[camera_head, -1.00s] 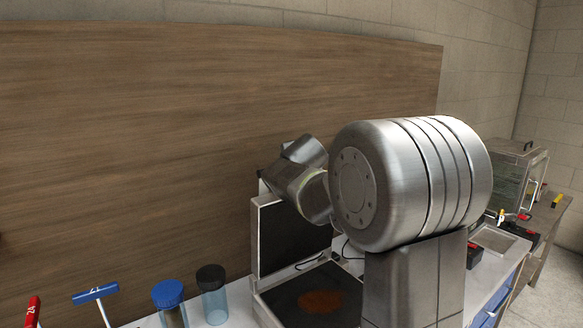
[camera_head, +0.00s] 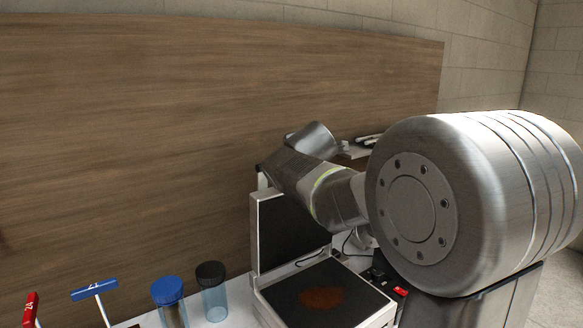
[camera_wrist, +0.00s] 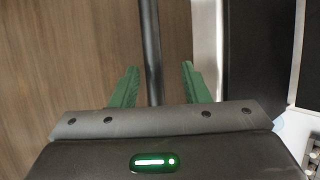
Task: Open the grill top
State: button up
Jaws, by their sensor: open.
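The grill has a dark lower plate (camera_head: 275,297) with a brown-orange patch. Its grill top (camera_head: 290,235), a dark panel in a pale frame, stands raised, roughly upright, at the back of the plate. In the wrist view, my gripper (camera_wrist: 158,78) has two green fingers spread apart. A dark bar (camera_wrist: 150,40), which looks like the top's handle, runs between them, with visible gaps on both sides. The pale-edged dark panel of the top (camera_wrist: 262,45) appears at the right there. In the head view my arm hides the gripper and part of the top.
A blue-lidded jar (camera_head: 168,295) and a black-lidded jar (camera_head: 212,290) stand left of the grill. Blue (camera_head: 94,290) and red (camera_head: 30,305) T-handled items are farther left. A wooden wall panel (camera_head: 130,140) rises behind. My arm blocks the counter's right side.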

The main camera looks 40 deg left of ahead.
jog(key=b+v, duration=0.1)
jog(key=v, duration=0.6)
jog(key=shift+s+d, duration=0.1)
jog(key=shift+s, duration=0.05)
jog(key=p+x, duration=0.2)
jog(key=x, duration=1.1)
jog(key=shift+w, duration=0.3)
jog(key=b+v, duration=0.2)
jog(key=v, duration=1.1)
jog(key=shift+t, duration=0.3)
jog(key=shift+d+f+p+x, duration=0.1)
jog(key=shift+f+p+x, duration=0.05)
jog(key=shift+x, duration=1.8)
jog(key=shift+d+f+p+x, duration=0.1)
jog(key=shift+x, duration=1.9)
jog(key=shift+d+f+p+x, duration=0.15)
jog(key=shift+x, duration=1.8)
jog(key=shift+w, duration=0.1)
